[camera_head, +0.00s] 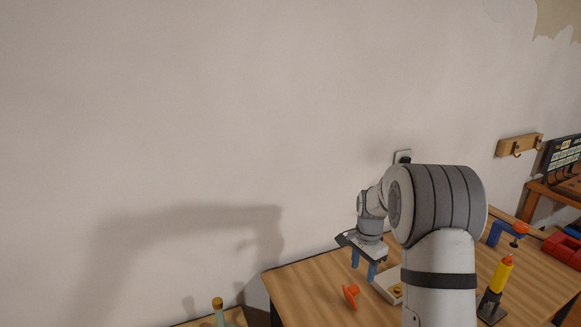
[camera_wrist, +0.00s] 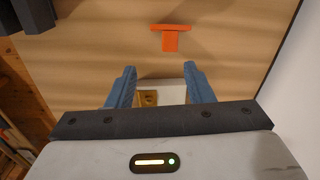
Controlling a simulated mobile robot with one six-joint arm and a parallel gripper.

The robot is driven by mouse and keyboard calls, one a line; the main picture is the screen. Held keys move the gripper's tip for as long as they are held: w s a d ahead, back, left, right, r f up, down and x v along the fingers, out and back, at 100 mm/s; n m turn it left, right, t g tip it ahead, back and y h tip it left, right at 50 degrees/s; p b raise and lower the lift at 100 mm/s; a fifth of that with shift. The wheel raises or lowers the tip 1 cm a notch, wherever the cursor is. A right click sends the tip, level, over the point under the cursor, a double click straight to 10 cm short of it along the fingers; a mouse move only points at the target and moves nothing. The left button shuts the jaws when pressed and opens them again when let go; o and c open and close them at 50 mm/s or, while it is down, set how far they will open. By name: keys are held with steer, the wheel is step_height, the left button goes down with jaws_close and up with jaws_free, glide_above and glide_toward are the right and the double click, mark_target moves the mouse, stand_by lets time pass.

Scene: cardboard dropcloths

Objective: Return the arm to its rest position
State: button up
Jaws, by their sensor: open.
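My arm rises from the lower right of the head view and bends over the wooden table (camera_head: 310,290). My gripper (camera_head: 364,272) points down above the table, its blue fingers apart. In the wrist view my gripper (camera_wrist: 160,78) is open with nothing between the fingertips. A white tray-like object (camera_wrist: 172,92) shows behind and between the fingers. An orange T-shaped piece (camera_wrist: 170,38) lies on the table beyond the fingertips. In the head view the same orange piece (camera_head: 351,295) is just below and left of my gripper.
The white object (camera_head: 386,284) is partly hidden by my arm. A yellow-and-orange tool (camera_head: 501,275) stands to the right, near a blue clamp-like object (camera_head: 496,233) and a red bin (camera_head: 563,248). A wall with a hook rack (camera_head: 519,145) rises behind. The table's left part is clear.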

steer(key=s+a+r+n+t, duration=0.1)
steer(key=s+a+r+n, duration=0.2)
steer(key=s, duration=0.4)
steer(key=s+a+r+n, duration=0.1)
steer(key=s+r+n, duration=0.2)
steer(key=s+r, duration=0.4)
steer(key=s+a+r+n+t, duration=0.1)
steer(key=s+a+r+n, duration=0.15)
steer(key=s, duration=0.55)
steer(key=s+n, duration=0.3)
steer(key=s, duration=0.7)
steer(key=shift+a+n+t, duration=0.25)
steer(key=shift+n+t, duration=0.1)
steer(key=shift+t, duration=0.05)
steer(key=shift+r, duration=0.1)
